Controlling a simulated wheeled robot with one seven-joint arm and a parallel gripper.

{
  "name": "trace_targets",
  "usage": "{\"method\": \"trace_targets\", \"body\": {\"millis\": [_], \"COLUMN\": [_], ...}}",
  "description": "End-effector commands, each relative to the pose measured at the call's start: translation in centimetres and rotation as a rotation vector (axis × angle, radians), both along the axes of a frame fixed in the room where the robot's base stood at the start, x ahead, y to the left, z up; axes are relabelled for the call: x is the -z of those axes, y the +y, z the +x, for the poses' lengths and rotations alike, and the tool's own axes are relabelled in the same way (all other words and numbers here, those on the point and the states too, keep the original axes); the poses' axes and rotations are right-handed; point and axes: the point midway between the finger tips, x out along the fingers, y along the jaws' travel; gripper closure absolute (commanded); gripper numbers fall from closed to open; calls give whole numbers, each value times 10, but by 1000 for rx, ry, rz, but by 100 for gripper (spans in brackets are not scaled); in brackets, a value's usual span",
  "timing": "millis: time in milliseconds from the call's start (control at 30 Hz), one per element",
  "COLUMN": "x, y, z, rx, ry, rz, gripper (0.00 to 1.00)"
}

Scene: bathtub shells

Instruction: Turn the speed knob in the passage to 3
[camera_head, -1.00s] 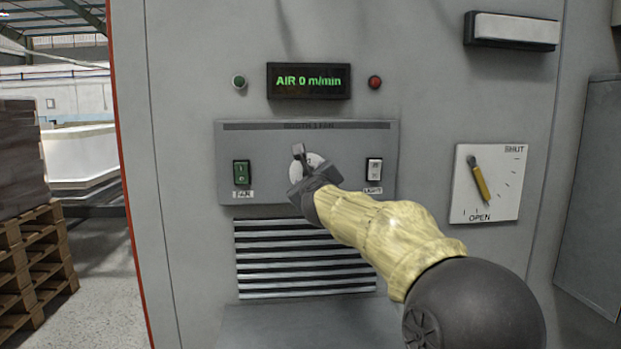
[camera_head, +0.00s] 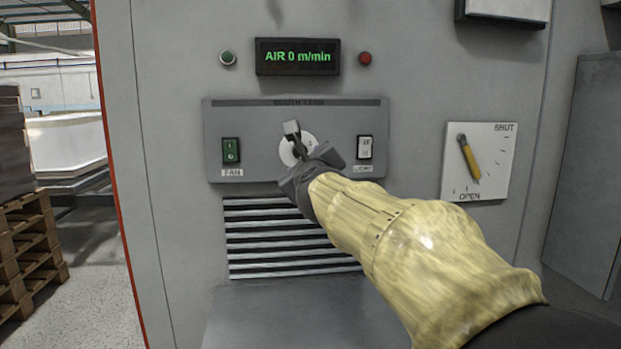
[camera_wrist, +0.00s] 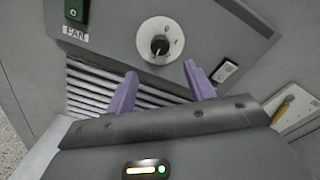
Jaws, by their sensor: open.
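The speed knob is a dark knob on a round white dial (camera_wrist: 159,42) between the fan and light switches; numerals on the dial are too small to read. In the head view the dial (camera_head: 291,157) is partly hidden behind my gripper (camera_head: 294,142). In the wrist view my gripper (camera_wrist: 159,76) is open, its two purple fingers apart and empty. The knob shows beyond the fingertips, roughly between them in line, and looks clear of both. The display (camera_head: 297,57) reads "AIR 0 m/min".
A green fan switch (camera_head: 231,151) is left of the dial and a white light switch (camera_head: 365,148) right. A louvred vent (camera_head: 262,235) lies below. A yellow lever on a white SHUT/OPEN plate (camera_head: 495,178) is further right. Stacked pallets (camera_head: 28,250) stand at far left.

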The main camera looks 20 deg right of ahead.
Motion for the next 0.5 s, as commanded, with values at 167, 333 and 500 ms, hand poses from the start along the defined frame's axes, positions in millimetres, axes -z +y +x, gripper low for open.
{"method": "trace_targets", "body": {"millis": [167, 333, 500], "x": [0, 0, 0], "y": [4, 7, 9], "z": [-31, -56, -70], "rx": [1, -1, 1], "ry": [-2, -1, 1], "rz": [-1, 0, 1], "gripper": [46, 46, 46]}}
